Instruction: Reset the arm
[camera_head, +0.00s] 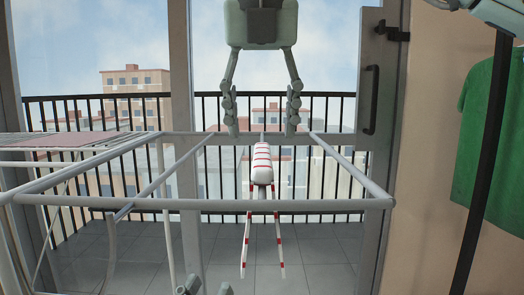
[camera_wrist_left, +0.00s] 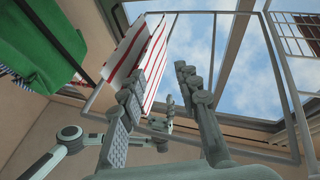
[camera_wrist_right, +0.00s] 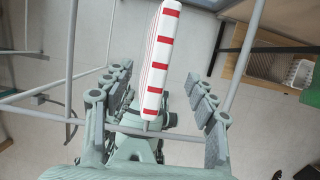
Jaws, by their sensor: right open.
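A white cloth with red stripes (camera_head: 262,172) hangs folded over a bar of the drying rack (camera_head: 290,205), its two sides hanging down. It also shows in the left wrist view (camera_wrist_left: 155,50) and the right wrist view (camera_wrist_right: 160,60). My right gripper (camera_head: 262,126) is open and empty, pointing down, with the cloth beyond its fingers in its wrist view. My left gripper (camera_head: 207,288) shows only its tips at the bottom edge of the head view. In its wrist view it is open and empty, tilted upward, below the hanging cloth.
A green garment (camera_head: 490,130) hangs at the right by the wall, near a dark pole (camera_head: 482,170). A balcony railing (camera_head: 330,120) stands behind the rack. A wooden shelf (camera_wrist_right: 255,65) with a white basket (camera_wrist_right: 298,73) is at the right in the right wrist view.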

